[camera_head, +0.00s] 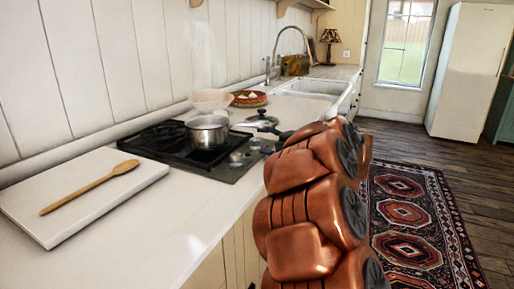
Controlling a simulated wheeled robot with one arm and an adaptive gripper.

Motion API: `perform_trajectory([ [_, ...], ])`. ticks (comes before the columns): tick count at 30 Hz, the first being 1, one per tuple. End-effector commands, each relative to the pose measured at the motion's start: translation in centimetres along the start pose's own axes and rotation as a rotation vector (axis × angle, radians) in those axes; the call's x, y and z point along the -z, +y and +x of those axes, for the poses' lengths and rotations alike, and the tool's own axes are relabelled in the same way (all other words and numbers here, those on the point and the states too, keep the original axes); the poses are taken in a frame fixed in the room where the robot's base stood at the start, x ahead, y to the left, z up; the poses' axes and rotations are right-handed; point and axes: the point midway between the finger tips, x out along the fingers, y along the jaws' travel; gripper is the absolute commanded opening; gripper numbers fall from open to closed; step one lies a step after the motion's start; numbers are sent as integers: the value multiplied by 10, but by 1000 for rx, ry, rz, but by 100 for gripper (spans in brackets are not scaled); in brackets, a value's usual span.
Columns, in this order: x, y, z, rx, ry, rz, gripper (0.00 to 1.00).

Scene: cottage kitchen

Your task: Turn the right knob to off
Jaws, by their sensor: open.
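My copper-coloured arm fills the lower middle, just right of the knobs. My gripper cannot be made out; the arm may hide it. A dark bar beside the arm, behind the knobs, cannot be told clearly.
A steel pot (208,132) stands on the hob. A white board (80,195) with a wooden spoon (90,187) lies left. A rug (410,215) covers the floor at right.

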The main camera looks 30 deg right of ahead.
Motion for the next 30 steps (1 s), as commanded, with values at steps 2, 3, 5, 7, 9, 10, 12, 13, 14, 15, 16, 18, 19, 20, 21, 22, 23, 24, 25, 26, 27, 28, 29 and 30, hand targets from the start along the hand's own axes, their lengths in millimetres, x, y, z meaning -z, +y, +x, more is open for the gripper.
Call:
perform_trajectory([
  [2,1,-4,2,16,12,-146,58],
  [3,1,-2,2,24,18,-224,58],
  [5,1,-1,3,37,27,-342,58],
  [7,1,-2,2,54,38,-481,58],
  [9,1,-1,2,70,49,-631,58],
  [10,1,0,2,77,54,-700,58],
  [12,-1,0,0,96,66,-863,58],
  [13,-2,1,-1,105,72,-939,58],
  [14,-2,2,-2,112,77,-1013,58],
  [15,-4,4,-4,123,83,-1111,58],
  [16,-5,4,-6,133,88,-1179,58],
  [18,-8,6,-9,153,98,-1320,58],
  [19,-10,6,-10,162,103,-1373,58],
  [20,-10,8,-11,168,107,-1421,58],
  [21,-12,9,-12,176,112,-1475,58],
  [22,-12,10,-14,181,115,-1506,58],
  [23,-13,10,-14,186,117,-1532,58],
  [24,-14,10,-16,191,120,-1559,58],
  [25,-15,11,-16,193,121,-1572,58],
  [26,-15,11,-16,195,122,-1582,58],
  [27,-15,11,-16,196,123,-1590,58],
  [28,-15,11,-15,196,124,-1592,58],
  [29,-15,11,-14,197,124,-1593,58],
  [30,-15,10,-11,196,125,-1592,58],
])
